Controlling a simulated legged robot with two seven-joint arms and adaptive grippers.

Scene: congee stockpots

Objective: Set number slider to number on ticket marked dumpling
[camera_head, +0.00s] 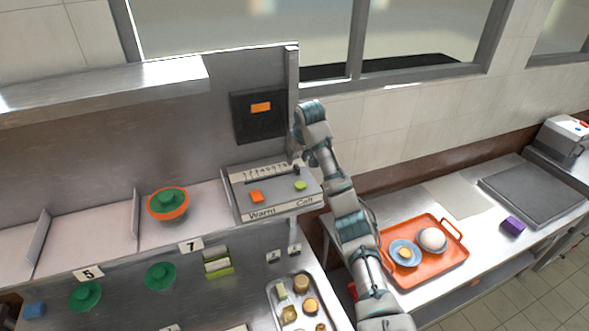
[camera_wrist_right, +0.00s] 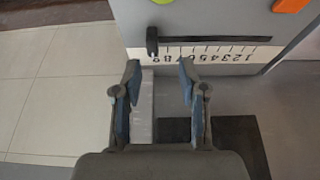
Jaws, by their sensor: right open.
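In the head view my right gripper (camera_head: 293,155) is at the box's back right. No ticket marked dumpling can be read. My left gripper is not in view.
An orange button (camera_head: 256,197) and a green button (camera_head: 300,185) are on the box. A dark board (camera_head: 244,125) with an orange tag hangs behind. An orange tray (camera_head: 400,283) with dishes lies right of my arm. Number cards 5 and 7 mark the left counter.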

